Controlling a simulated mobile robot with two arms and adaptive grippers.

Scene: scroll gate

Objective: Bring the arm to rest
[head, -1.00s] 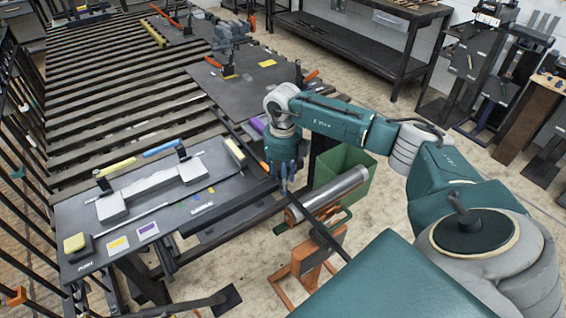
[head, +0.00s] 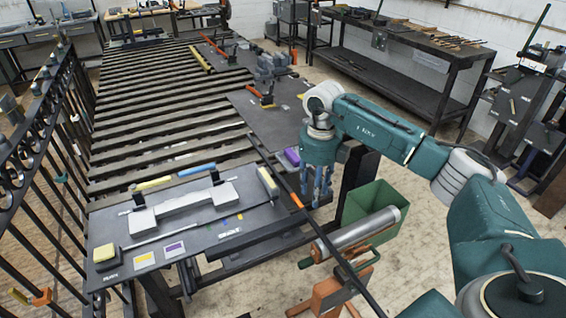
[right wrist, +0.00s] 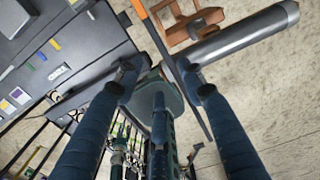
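My right arm (head: 383,125) reaches in from the right in the head view, bent at the elbow. Its gripper (head: 317,198) points down beside the work table, near a long dark bar (head: 340,258). In the right wrist view the blue fingers of my right gripper (right wrist: 158,76) are spread, with no held object visible between them. The dark bar (right wrist: 156,34) passes close to the right fingertip there; I cannot tell whether they touch. My left gripper is in neither view.
A dark table (head: 110,222) at left carries a grey bracket (head: 183,208) and yellow blocks. A metal roller (head: 365,230) on an orange stand and a green bin (head: 386,192) stand close below the gripper. A scroll railing (head: 40,150) lines the left. Open floor lies at right.

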